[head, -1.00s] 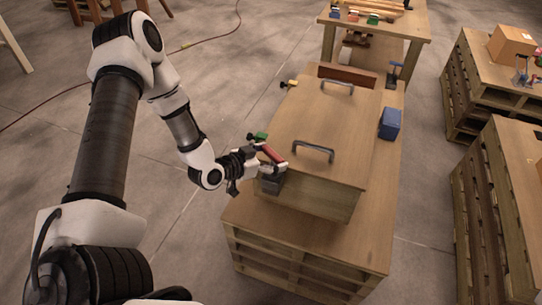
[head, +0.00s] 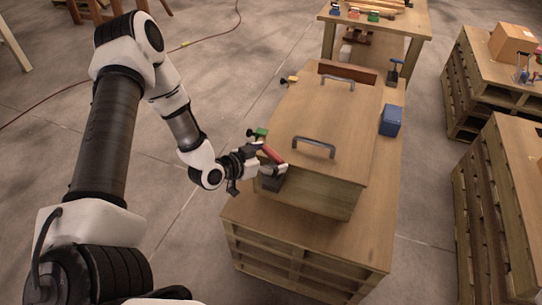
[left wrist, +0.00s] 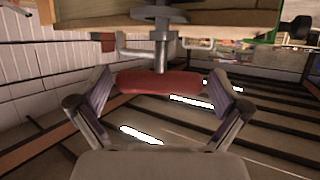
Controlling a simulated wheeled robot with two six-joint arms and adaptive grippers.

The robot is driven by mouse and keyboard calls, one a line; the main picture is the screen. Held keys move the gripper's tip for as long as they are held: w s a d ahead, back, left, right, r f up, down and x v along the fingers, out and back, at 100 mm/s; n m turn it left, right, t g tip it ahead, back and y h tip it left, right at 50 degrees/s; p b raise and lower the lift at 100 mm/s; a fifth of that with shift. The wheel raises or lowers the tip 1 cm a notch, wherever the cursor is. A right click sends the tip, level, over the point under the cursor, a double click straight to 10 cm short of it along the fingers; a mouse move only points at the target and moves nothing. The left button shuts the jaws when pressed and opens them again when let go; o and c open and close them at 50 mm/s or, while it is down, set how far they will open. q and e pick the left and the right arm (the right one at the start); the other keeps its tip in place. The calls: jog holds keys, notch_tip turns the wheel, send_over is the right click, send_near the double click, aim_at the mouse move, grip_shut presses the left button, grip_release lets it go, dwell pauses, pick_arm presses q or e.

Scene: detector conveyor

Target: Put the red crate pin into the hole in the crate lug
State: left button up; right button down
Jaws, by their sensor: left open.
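The red crate pin (head: 273,155) is at the near left corner of the wooden crate (head: 318,195), above the dark crate lug (head: 271,183). In the left wrist view its red handle (left wrist: 158,82) lies crosswise, and its metal shaft runs from the handle to the round grey lug (left wrist: 160,14). The shaft's end is hidden there, and I cannot tell how deep it sits. My left gripper (head: 266,160) is open around the handle. In the left wrist view its fingers (left wrist: 160,105) stand on either side of the handle. My right gripper is out of view.
The crate lid carries two metal handles (head: 314,145). A green clamp (head: 260,133) and a yellow clamp (head: 290,80) sit along its left side. A blue block (head: 390,121) stands right of the crate on the pallet table (head: 375,215). Open floor lies to the left.

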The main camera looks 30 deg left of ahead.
pick_arm(q)
jog(key=v, duration=0.7)
jog(key=shift+s, duration=0.2)
jog(key=shift+r, duration=0.1)
dwell(0.4)
